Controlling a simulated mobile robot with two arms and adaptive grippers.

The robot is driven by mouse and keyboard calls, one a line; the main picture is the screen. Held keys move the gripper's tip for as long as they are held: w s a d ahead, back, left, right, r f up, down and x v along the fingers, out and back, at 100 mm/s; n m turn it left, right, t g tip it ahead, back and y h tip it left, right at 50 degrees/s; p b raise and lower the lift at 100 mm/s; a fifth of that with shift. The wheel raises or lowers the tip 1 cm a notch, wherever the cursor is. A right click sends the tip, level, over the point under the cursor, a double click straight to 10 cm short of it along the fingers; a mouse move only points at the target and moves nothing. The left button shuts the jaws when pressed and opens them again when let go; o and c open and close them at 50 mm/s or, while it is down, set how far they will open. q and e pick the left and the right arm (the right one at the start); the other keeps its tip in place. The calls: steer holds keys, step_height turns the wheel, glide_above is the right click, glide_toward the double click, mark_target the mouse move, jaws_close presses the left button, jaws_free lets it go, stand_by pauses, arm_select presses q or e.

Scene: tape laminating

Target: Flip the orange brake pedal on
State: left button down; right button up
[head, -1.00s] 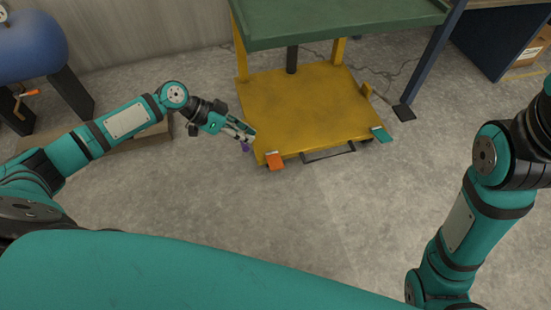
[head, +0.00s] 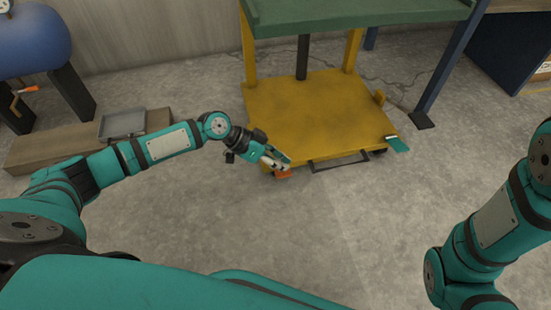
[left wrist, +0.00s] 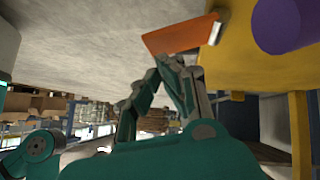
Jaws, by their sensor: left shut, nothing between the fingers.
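The orange brake pedal (head: 283,174) is at the front left corner of the yellow cart base (head: 310,110), low near the floor. My left gripper (head: 279,163) is shut and empty, right at the pedal and partly covering it in the head view. In the left wrist view the pedal (left wrist: 180,38) is a tilted orange plate with a pale metal edge, just beyond the fingertips (left wrist: 170,62). I cannot tell whether they touch. A teal pedal (head: 397,144) is at the front right corner. My right gripper is outside the frames.
A dark handle bar (head: 340,160) runs along the cart's front edge. A green tabletop (head: 360,15) stands above the base. A purple rounded part (left wrist: 290,22) shows beside the pedal in the wrist view. The floor in front is clear.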

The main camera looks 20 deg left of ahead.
arm_select(q)
steer(key=shift+f, duration=0.35)
steer(key=shift+s+d, duration=0.1)
